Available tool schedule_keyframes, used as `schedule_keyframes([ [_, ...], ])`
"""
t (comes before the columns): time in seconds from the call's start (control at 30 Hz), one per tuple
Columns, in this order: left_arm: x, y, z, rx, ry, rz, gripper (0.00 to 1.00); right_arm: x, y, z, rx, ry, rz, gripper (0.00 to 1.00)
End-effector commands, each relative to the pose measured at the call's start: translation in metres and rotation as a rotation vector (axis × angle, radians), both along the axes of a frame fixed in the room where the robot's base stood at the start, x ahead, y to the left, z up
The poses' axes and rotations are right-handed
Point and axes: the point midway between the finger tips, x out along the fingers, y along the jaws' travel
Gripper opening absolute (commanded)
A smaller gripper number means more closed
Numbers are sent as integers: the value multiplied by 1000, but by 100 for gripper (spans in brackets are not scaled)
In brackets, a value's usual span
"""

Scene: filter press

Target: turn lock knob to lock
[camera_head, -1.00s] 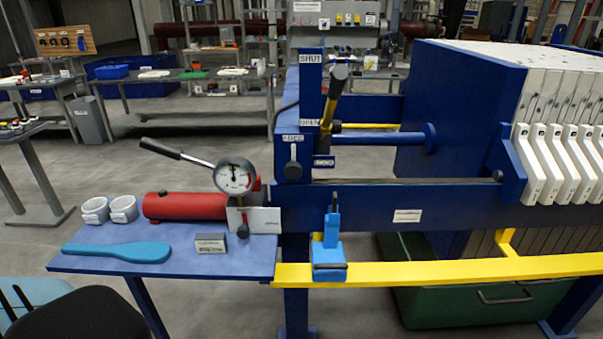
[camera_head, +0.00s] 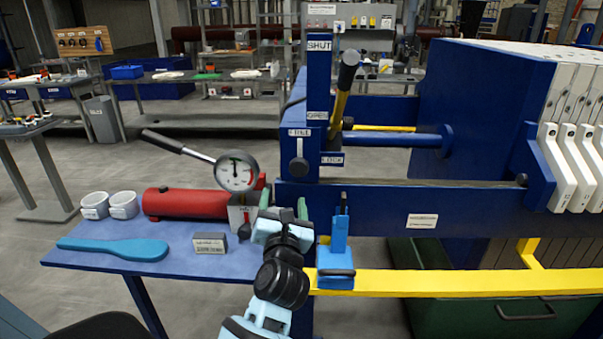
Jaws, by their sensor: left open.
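My right gripper is not in view.
A pump with a dial gauge (camera_head: 237,171) and red cylinder (camera_head: 187,203) stands on the blue side table (camera_head: 190,262), left of my gripper. A blue clamp-like part (camera_head: 337,262) sits on the yellow rail (camera_head: 440,283).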

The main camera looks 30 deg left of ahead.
Motion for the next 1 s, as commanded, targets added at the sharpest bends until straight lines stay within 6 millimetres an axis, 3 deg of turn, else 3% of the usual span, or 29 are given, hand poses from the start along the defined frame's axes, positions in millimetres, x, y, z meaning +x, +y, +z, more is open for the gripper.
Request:
schedule_keyframes([
  [0.1,19,1,13,-238,-85,-41,65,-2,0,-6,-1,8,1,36],
  [0.3,37,-6,27,-464,-153,-107,65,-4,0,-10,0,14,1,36],
  [0.67,45,-5,31,-506,-164,-124,65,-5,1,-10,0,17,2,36],
  [1.0,83,19,31,-502,-164,-123,65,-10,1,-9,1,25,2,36],
])
